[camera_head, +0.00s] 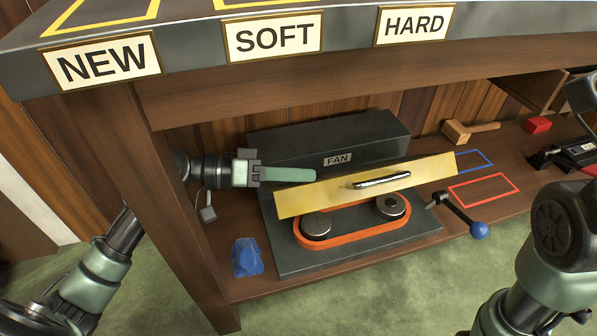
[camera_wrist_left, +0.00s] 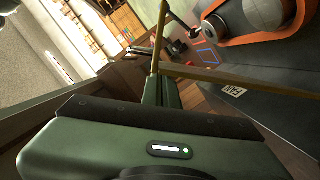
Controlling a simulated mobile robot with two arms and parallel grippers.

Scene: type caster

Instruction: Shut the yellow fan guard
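In the left wrist view the fingers (camera_wrist_left: 164,92) look shut beside the guard's thin yellow edges (camera_wrist_left: 230,80). Contact is unclear. My right gripper is out of view.
A shelf with NEW, SOFT and HARD labels (camera_head: 273,37) overhangs the work area. A blue object (camera_head: 247,257) sits front left. A blue-knobbed lever (camera_head: 478,230) stands right of the unit. A mallet (camera_head: 466,131) and red block (camera_head: 538,125) lie back right.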

